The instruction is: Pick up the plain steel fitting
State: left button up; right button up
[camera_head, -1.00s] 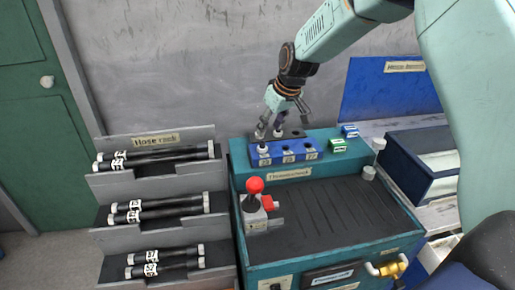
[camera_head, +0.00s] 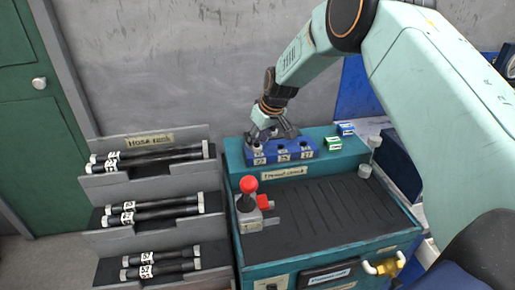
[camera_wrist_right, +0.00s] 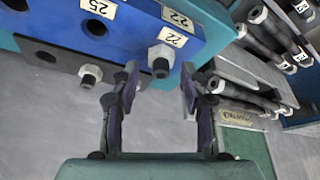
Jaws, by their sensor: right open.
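A steel hex fitting (camera_wrist_right: 161,58) with a dark threaded end stands at the blue block (camera_wrist_right: 150,28), by a "22" label, in the right wrist view. A second steel fitting (camera_wrist_right: 90,75) sits to its left on the dark strip behind the block. I cannot tell the two apart by finish. My right gripper (camera_wrist_right: 160,88) is open, its fingertips on either side of the first fitting's picture position, with nothing gripped. In the head view the right gripper (camera_head: 270,134) is low over the left end of the blue block (camera_head: 296,144). My left gripper is out of view.
The block stands on the teal bench (camera_head: 238,160). A green box (camera_head: 333,144) and a blue box (camera_head: 346,129) sit to its right. The hose rack (camera_head: 150,190) is at the left.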

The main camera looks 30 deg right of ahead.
aim_at(258, 142)
jog(key=shift+a+r, duration=0.1)
jog(key=shift+a, duration=0.05)
jog(key=shift+c, duration=1.3)
jog(key=shift+w+f, duration=0.1)
jog(key=shift+f, duration=0.1)
jog(key=c, duration=0.4)
grip_shut()
jog(key=shift+r, duration=0.1)
notch_tip(258, 142, up, 10)
